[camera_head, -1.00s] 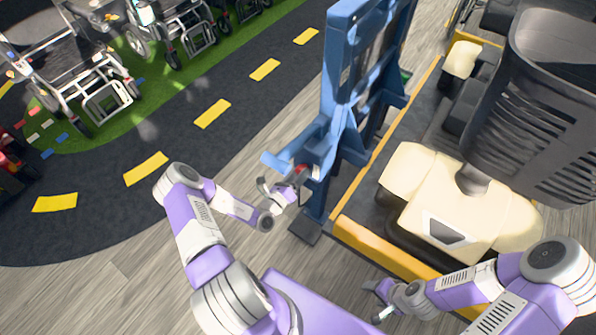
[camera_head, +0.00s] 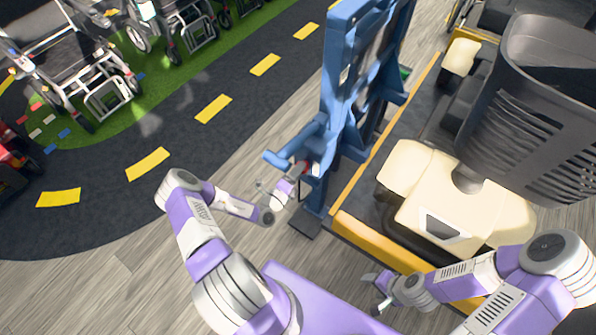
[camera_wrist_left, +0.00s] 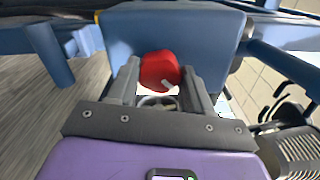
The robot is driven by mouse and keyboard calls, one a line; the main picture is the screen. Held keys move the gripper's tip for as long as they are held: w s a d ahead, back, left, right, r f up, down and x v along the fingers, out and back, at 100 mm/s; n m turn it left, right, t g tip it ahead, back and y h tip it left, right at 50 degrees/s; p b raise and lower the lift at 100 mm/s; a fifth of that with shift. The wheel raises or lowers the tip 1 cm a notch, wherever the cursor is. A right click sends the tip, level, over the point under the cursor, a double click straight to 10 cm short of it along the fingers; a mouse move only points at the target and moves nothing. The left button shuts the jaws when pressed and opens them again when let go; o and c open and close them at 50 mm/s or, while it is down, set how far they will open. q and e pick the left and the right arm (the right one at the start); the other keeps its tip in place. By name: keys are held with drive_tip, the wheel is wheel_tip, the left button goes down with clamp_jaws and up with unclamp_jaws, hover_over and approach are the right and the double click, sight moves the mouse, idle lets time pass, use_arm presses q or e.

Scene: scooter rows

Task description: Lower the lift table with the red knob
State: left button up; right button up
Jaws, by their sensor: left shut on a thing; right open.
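The red knob (camera_wrist_left: 160,70) sits on a blue box-like part of the lift, in the middle of the left wrist view, with a small white mark on it. My left gripper (camera_wrist_left: 160,82) has its two fingers on either side of the knob and is shut on it. In the head view the left gripper (camera_head: 297,178) is at the near left side of the blue lift frame (camera_head: 345,100), and the knob is only a small red patch there, mostly hidden. My right gripper (camera_head: 375,294) is open and empty, low at the right, in front of the yellow platform edge.
A cream and black scooter (camera_head: 455,205) with a dark basket (camera_head: 545,110) stands on the yellow-edged platform (camera_head: 375,240), right of the blue frame. Wheelchairs (camera_head: 75,70) stand on green at the far left. The grey floor left of the lift is clear.

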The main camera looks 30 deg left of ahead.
idle(0.4)
use_arm(q)
drive_tip(key=o, duration=1)
drive_tip(key=shift+o, duration=0.2)
drive_tip(key=s+p, duration=0.1)
drive_tip(key=s, duration=0.6)
drive_tip(key=shift+s+a, duration=0.25)
drive_tip(key=shift+s, duration=0.05)
